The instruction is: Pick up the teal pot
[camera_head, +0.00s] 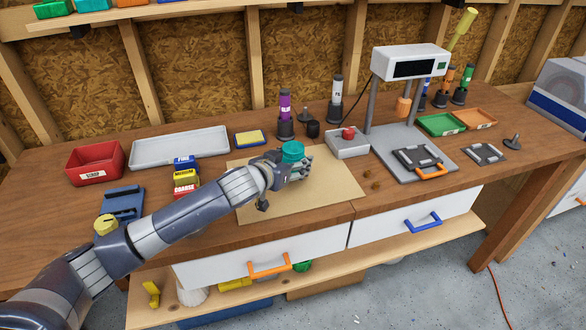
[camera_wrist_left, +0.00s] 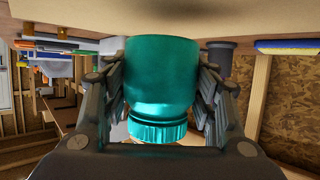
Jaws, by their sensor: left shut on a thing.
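The teal pot (camera_head: 292,150) is at the middle of the workbench, over the tan mat (camera_head: 310,204). My left gripper (camera_head: 298,169) reaches it from the left and is shut on it. In the left wrist view the teal pot (camera_wrist_left: 160,80) fills the space between the two fingers of my left gripper (camera_wrist_left: 163,95), with its ribbed part toward the palm side of the picture. The gripper hides the pot's lower part in the head view, so I cannot tell whether it touches the mat. My right gripper is not in view.
Stacked sanding blocks (camera_head: 185,178) are to the left. The mat's front and right parts are clear.

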